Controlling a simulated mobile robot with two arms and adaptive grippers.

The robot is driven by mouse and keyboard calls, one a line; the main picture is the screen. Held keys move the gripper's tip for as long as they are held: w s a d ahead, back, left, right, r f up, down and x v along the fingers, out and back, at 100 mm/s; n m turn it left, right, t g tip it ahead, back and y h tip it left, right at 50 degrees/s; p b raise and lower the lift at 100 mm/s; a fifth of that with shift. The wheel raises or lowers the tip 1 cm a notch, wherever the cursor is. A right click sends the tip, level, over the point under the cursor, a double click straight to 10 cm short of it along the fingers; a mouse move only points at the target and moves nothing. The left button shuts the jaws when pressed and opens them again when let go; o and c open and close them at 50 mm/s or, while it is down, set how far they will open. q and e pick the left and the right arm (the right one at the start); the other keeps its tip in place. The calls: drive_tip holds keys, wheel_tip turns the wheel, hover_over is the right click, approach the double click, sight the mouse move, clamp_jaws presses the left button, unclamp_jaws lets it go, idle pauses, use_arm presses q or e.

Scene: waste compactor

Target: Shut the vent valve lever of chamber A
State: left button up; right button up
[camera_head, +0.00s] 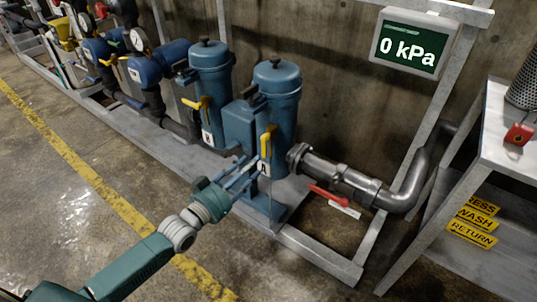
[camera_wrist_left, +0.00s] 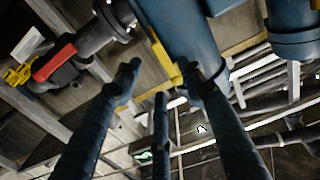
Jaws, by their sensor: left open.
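Two blue filter housings stand side by side on the grey skid frame. The nearer housing (camera_head: 278,100) has a yellow lever (camera_head: 266,143) on its front, standing roughly upright above a small white tag (camera_head: 264,168) that seems to read A. My left gripper (camera_head: 244,170) is open, its fingers just left of and below this lever. In the left wrist view the fingers (camera_wrist_left: 160,78) reach toward the yellow lever (camera_wrist_left: 163,58), which shows between and beyond them. I cannot tell whether a finger touches it. My right gripper is not in view.
The farther housing (camera_head: 210,88) has its own yellow lever (camera_head: 196,104). A red lever (camera_head: 328,196) sits on the metal pipe (camera_head: 345,178) to the right. A gauge display (camera_head: 412,45) reads 0 kPa. A bench (camera_head: 505,140) stands at right. Floor at left is clear.

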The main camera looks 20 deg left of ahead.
sight(265, 153)
use_arm(q)
drive_tip(key=b+x, duration=0.1)
drive_tip(key=x, duration=0.6)
drive_tip(key=shift+w+d+f, duration=0.1)
drive_tip(key=shift+w, duration=0.2)
drive_tip(key=shift+w+d+b, duration=0.2)
drive_tip(key=shift+w+b, duration=0.1)
drive_tip(key=shift+w, duration=0.2)
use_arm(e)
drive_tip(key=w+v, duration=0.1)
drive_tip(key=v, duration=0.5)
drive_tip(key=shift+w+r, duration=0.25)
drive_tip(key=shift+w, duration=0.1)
use_arm(q)
clamp_jaws()
